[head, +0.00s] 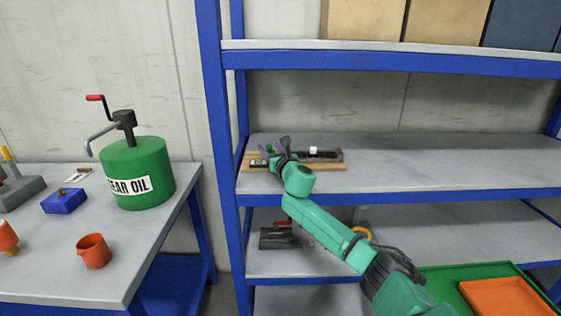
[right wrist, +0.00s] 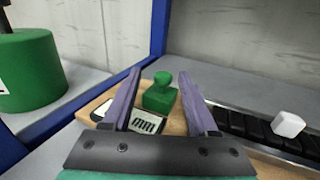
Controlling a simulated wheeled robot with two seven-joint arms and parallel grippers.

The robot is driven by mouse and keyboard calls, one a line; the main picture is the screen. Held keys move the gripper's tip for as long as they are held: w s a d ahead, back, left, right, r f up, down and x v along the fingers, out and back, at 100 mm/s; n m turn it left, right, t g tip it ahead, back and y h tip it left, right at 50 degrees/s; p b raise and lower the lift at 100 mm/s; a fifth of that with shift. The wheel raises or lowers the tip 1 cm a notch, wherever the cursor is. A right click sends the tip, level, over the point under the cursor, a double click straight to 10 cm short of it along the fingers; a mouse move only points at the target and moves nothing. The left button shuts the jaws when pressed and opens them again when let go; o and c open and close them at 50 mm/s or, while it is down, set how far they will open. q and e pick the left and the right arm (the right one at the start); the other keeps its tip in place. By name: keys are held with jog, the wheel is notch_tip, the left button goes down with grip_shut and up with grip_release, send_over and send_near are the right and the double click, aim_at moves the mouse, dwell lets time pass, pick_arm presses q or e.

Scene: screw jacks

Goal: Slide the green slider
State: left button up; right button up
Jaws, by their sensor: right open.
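The green slider (right wrist: 160,93) is a small block with a round knob on top. In the right wrist view it stands upright on a light wooden board, at the left end of a dark ribbed track (right wrist: 250,128). My right gripper (right wrist: 153,85) is open, its two purple fingers on either side of the slider with visible gaps. I cannot tell whether a finger touches it. In the head view the slider (head: 269,149) is small and partly hidden by my right gripper (head: 277,146). My left gripper is not in view.
A white cube (right wrist: 288,124) sits on the track to the right. A small display plate (right wrist: 145,122) lies on the wooden board (head: 325,167). A blue shelf post (head: 212,120) stands left of the board. The shelf (head: 440,170) is clear to the right.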

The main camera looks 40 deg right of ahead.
jog(key=b+v, duration=0.1)
jog(key=v, duration=1)
jog(key=shift+a, duration=0.1)
jog(key=shift+s+a+r, duration=0.1)
jog(key=shift+s+a, duration=0.05)
jog(key=shift+s, duration=0.35)
